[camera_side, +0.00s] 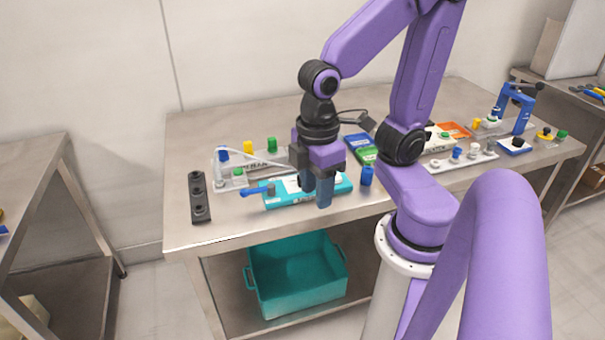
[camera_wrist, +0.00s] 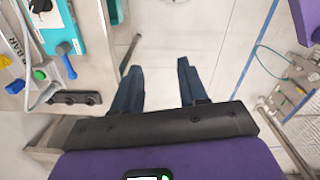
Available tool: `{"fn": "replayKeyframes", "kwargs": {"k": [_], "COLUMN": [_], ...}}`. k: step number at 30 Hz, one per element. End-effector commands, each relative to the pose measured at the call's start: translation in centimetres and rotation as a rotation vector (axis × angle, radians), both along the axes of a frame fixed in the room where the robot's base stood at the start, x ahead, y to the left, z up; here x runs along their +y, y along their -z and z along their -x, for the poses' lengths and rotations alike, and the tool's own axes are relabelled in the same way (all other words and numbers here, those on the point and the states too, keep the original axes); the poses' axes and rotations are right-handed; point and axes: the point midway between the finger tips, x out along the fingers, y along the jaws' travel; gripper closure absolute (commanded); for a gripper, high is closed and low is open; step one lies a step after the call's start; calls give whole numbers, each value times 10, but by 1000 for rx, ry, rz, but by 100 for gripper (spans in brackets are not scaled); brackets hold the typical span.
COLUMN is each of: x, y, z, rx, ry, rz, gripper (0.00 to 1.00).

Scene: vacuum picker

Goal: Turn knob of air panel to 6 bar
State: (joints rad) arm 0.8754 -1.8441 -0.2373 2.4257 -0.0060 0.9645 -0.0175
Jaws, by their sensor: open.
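The air panel (camera_side: 222,183) is a pale grey plate at the left back of the table, with dark lettering partly hidden by my gripper. It carries blue, yellow and green parts; I cannot tell which knob sets the pressure or its reading. In the wrist view the panel (camera_wrist: 22,40) is cut off at the left edge, with "BAR" lettering, a green knob (camera_wrist: 40,75) and a blue knob (camera_wrist: 15,87). My gripper (camera_side: 317,196) is to the right of the panel, in front of the teal box. In the wrist view its fingers (camera_wrist: 161,82) are apart, with nothing between them.
A teal box (camera_side: 290,193) with a blue lever (camera_side: 257,191) lies in front of the panel. A black holder strip (camera_side: 199,198) is at the left. A blue cylinder (camera_side: 367,175) stands right of my gripper. A teal crate (camera_side: 297,287) is under the table.

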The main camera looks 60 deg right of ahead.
Motion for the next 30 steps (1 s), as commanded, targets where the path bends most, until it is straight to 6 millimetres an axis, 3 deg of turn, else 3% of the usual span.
{"fn": "replayKeyframes", "kwargs": {"k": [7,14,22,30], "x": [-16,-51,-115,-186], "y": [-8,-12,-13,-9], "z": [-67,-123,-174,-199], "rx": [50,115,213,313], "ry": [233,444,689,902], "rz": [74,129,171,184], "gripper": [57,57,57,57]}}
